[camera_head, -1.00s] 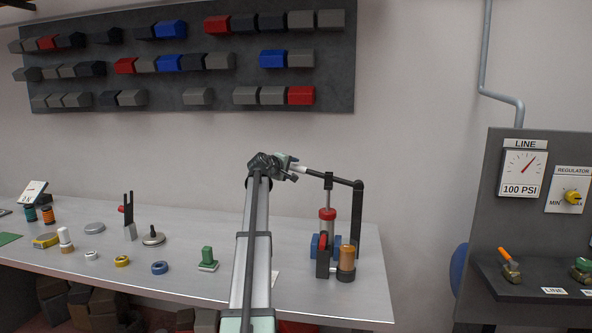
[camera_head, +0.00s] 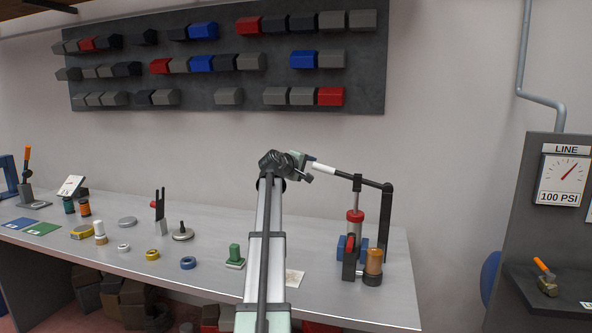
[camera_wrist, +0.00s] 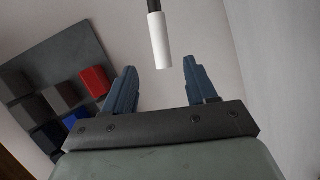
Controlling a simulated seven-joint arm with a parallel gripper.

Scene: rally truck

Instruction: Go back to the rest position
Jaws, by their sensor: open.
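My gripper (camera_wrist: 156,82) is open in the wrist view, with its two blue fingers apart and nothing between their tips. In the head view my gripper (camera_head: 305,168) is at the end of my raised arm, over the bench. A white handle grip (camera_head: 322,168) on a dark lever is just to its right. The grip also shows in the wrist view (camera_wrist: 159,42), beyond the fingertips and apart from them. The lever belongs to a pump-like device (camera_head: 355,235) with a red collar and an amber cylinder, standing at the bench's right end.
The grey bench (camera_head: 330,297) carries several small parts at left, including a green block (camera_head: 235,256) and a blue ring (camera_head: 188,263). A panel of bins (camera_head: 235,75) hangs on the wall. A gauge board (camera_head: 562,190) stands at right, beyond a gap.

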